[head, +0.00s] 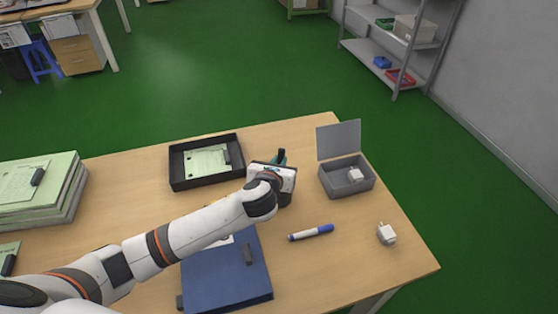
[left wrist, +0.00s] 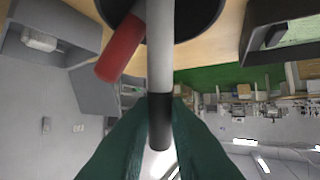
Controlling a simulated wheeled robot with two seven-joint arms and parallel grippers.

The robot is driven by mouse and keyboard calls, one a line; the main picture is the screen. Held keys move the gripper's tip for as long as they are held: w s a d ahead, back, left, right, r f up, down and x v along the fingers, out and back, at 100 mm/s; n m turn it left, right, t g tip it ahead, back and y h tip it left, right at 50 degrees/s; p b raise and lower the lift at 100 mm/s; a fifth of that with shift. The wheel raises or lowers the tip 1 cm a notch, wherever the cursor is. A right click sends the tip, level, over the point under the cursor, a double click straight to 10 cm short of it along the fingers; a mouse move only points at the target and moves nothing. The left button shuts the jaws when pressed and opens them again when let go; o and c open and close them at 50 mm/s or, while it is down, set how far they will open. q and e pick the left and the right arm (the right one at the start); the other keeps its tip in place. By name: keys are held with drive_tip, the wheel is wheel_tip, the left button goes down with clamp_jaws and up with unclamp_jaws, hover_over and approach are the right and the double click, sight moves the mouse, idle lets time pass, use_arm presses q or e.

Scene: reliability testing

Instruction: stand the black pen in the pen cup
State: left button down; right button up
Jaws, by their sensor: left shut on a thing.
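The black pen (left wrist: 160,60), white-bodied with a black end, is held upright between the green fingers of my left gripper (left wrist: 158,112) in the left wrist view. Its white shaft runs to the top edge, across the dark pen cup (left wrist: 205,18). A red-ended marker (left wrist: 120,48) leans from the cup beside it. I cannot tell whether the pen's lower end is inside the cup. In the head view my left gripper (head: 280,163) is over the table's middle, and its wrist hides most of the pen and cup. My right gripper is not in view.
A blue-capped marker (head: 311,233) and a white plug-like block (head: 386,233) lie to the right on the table (head: 340,265). A grey lidded box (head: 347,184) stands right of my gripper, a black tray (head: 178,180) left. A blue binder (head: 225,280) lies in front.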

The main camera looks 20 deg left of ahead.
use_arm(q)
drive_tip(key=c, duration=1.3)
unclamp_jaws()
drive_tip(key=v, duration=1.2)
